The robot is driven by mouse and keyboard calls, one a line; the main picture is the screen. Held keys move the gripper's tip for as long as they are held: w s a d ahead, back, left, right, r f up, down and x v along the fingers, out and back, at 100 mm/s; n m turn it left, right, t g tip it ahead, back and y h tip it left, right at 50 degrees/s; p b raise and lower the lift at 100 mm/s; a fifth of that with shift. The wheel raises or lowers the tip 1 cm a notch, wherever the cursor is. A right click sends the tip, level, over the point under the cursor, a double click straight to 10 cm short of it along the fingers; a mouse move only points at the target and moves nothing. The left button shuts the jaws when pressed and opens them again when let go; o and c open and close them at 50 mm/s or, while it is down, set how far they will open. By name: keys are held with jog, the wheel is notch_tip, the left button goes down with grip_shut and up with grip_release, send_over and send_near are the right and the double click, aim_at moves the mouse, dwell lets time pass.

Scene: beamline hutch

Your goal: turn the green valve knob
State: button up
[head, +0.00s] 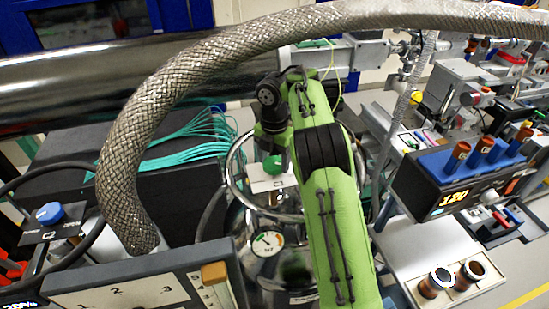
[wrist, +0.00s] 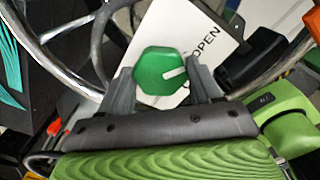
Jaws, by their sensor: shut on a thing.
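The green valve knob (wrist: 160,72) is a hexagonal knob with a white pointer mark, seen close up in the wrist view. The mark points right and slightly up, toward the white plate (wrist: 186,30) lettered OPEN behind it. My gripper (wrist: 165,80) is shut on the knob, with one grey finger on its left and one on its right. In the head view the knob (head: 273,166) shows small below my wrist, above the white plate (head: 270,183). My green arm hides part of the plate and what lies to its right.
A metal ring (head: 237,184) surrounds the knob above a steel vessel with a round gauge (head: 267,243). A thick braided hose (head: 140,120) arches over the left and top. A blue knob (head: 50,212) stands far left. A box reading 120 (head: 425,185) stands to the right.

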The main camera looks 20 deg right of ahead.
aim_at(274, 162)
dwell(0.4)
jog(key=o, duration=1.1)
jog(key=shift+c, duration=0.2)
notch_tip(274, 162, up, 16)
jog(key=p, duration=0.4)
jog(key=shift+p, duration=0.3)
